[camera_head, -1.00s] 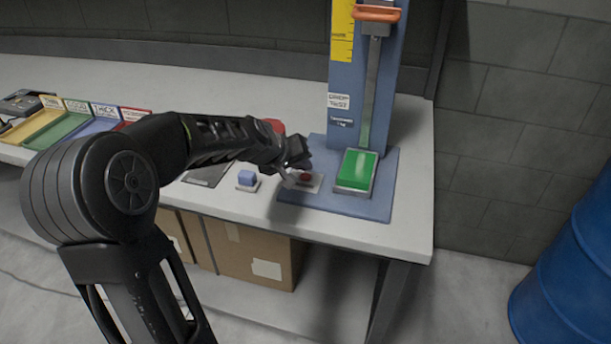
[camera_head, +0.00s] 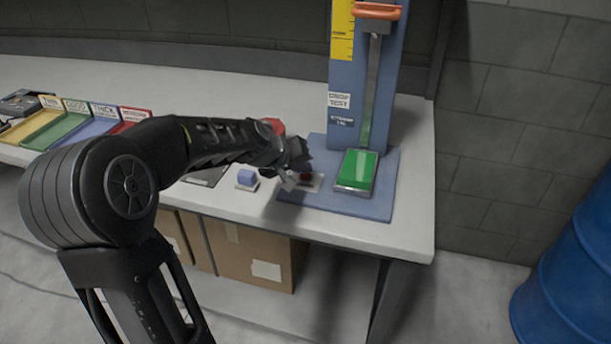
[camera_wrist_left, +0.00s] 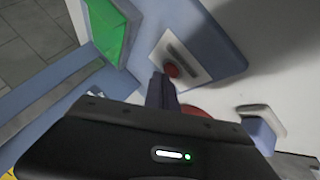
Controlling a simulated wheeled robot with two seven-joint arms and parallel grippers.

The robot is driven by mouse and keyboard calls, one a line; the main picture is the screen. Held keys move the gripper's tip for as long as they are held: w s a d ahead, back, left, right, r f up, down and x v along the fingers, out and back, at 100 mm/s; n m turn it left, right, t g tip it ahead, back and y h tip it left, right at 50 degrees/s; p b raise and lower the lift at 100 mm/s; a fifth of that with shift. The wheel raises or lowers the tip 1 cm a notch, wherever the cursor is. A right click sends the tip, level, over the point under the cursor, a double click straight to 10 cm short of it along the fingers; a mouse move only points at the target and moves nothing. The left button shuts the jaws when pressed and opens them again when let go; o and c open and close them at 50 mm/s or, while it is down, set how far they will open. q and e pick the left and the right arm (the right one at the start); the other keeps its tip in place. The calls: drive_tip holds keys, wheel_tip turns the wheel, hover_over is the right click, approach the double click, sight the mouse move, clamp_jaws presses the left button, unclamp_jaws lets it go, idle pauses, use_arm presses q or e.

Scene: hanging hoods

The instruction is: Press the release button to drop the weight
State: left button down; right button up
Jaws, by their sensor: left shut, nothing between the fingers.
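The drop test stand (camera_head: 347,80) is a blue upright on a blue base plate, with an orange piece (camera_head: 377,11) high on its rail and a green pad (camera_head: 357,170) at its foot. The red release button (camera_head: 306,177) sits on a pale plate on the base, left of the green pad. My right gripper is out of view.
A small blue block (camera_head: 246,177) stands left of the base plate, and a red object (camera_head: 274,126) is partly hidden behind my arm. Coloured labelled trays (camera_head: 62,133) lie at the left of the table. A blue barrel (camera_head: 570,270) stands at the right.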

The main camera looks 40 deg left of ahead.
sight(303, 178)
use_arm(q)
drive_tip(key=shift+f+b, duration=0.35)
idle(0.6)
drive_tip(key=shift+r+p, duration=0.65)
drive_tip(key=shift+r, duration=0.15)
drive_tip(key=shift+r, duration=0.1)
drive_tip(key=shift+r+p, duration=2.15)
drive_tip(key=shift+r, duration=0.3)
